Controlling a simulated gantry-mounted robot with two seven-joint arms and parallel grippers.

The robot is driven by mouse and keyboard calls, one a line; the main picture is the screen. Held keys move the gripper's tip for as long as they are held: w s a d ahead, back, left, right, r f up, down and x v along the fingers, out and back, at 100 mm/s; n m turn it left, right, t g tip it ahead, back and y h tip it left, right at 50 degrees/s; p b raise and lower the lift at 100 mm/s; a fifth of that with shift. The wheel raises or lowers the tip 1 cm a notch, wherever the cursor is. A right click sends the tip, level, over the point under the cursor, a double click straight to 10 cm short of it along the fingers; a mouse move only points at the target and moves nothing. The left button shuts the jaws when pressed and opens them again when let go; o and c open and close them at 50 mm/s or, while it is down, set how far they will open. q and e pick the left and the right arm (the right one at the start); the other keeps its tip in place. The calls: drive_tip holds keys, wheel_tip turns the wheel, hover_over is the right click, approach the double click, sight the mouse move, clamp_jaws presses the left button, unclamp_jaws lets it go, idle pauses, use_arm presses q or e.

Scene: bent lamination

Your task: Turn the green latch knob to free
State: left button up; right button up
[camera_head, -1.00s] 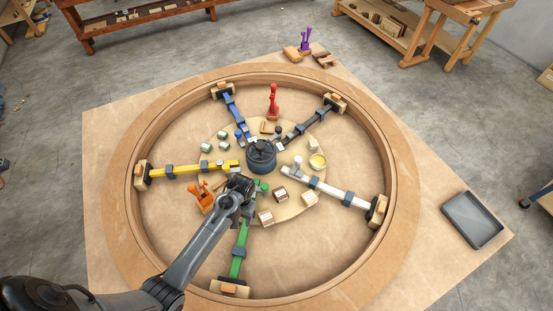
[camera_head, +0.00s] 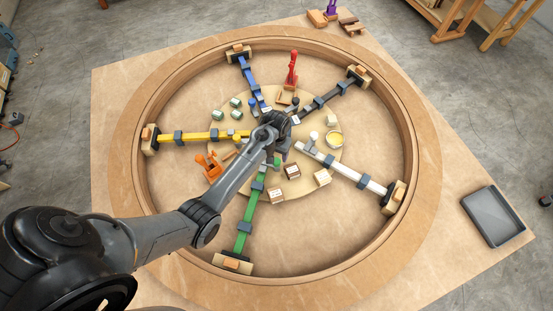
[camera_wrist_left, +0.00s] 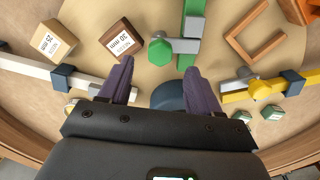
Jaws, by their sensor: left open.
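The green latch knob (camera_wrist_left: 160,51) is a faceted green knob at the inner end of the green bar clamp (camera_head: 246,220). In the left wrist view it lies just beyond my left gripper (camera_wrist_left: 158,70), roughly centred between the two dark fingertips. The fingers are apart and nothing is between them; I cannot tell their height above the knob. The knob's small green top also shows in the head view (camera_head: 277,162), beside my arm. My left wrist covers much of the dark central hub. My right gripper is not in view.
White (camera_head: 350,176), yellow (camera_head: 200,137), blue and dark clamps radiate inside the wooden ring (camera_head: 425,170). An orange clamp (camera_head: 208,165), wooden blocks (camera_head: 292,171) and a yellow-filled cup (camera_head: 335,139) stand nearby. A grey tray (camera_head: 492,216) lies at the right.

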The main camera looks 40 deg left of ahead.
sight(276, 161)
use_arm(q)
drive_tip(key=shift+f, duration=2.6)
drive_tip(key=c, duration=1)
drive_tip(key=shift+c, duration=0.2)
